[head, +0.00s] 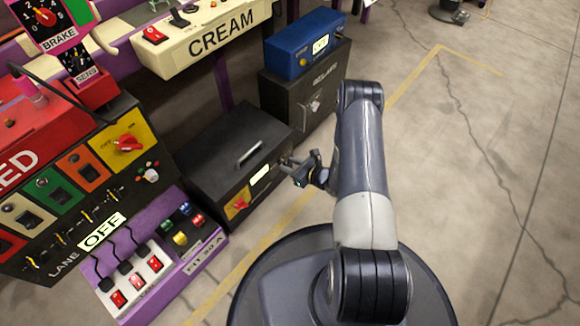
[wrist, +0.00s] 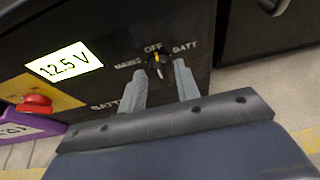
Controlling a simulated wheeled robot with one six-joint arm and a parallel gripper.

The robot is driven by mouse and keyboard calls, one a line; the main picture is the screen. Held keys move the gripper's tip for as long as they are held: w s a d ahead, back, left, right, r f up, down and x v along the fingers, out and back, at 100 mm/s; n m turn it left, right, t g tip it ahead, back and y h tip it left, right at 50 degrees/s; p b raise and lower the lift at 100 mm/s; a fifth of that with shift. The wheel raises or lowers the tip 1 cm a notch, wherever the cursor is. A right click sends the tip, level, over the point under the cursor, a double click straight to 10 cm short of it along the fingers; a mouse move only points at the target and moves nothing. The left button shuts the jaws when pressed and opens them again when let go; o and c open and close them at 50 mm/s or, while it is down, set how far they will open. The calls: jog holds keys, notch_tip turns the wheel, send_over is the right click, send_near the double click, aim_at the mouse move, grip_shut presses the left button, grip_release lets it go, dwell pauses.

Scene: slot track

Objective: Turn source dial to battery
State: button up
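The source dial (wrist: 157,61) is a small black knob on the dark front panel of the black box (head: 225,135). Its pale yellow pointer stands up towards OFF, with MAINS to the left and BATT to the right. My gripper (wrist: 160,72) is open, with one fingertip on each side of the dial in the wrist view. A gap shows on both sides; I cannot tell how far the tips are from the panel. In the head view my gripper (head: 291,163) is at the box's front right, and the dial cannot be made out there.
A lit display (wrist: 65,63) reads 12.5 V left of the dial. A red knob on a yellow plate (wrist: 36,103) sits further left. A dark cabinet (head: 305,100) with a blue unit (head: 305,43) stands behind. A purple switch box (head: 150,255) is front left. Open floor lies right.

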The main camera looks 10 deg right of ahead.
jog(key=shift+w, duration=0.1)
jog(key=shift+c, duration=0.3)
grip_shut()
jog(key=shift+w, duration=0.1)
dwell(0.3)
jog(key=m+y, duration=0.1)
jog(key=m, duration=0.1)
jog(key=m+g+y, duration=0.1)
jog(key=m+y, duration=0.1)
jog(key=m, duration=0.1)
jog(key=w+d+f+m+g+y, duration=0.1)
jog(key=m+y, duration=0.1)
jog(key=m, duration=0.1)
dwell(0.5)
jog(key=shift+m, duration=0.3)
jog(key=shift+o, duration=0.3)
grip_release()
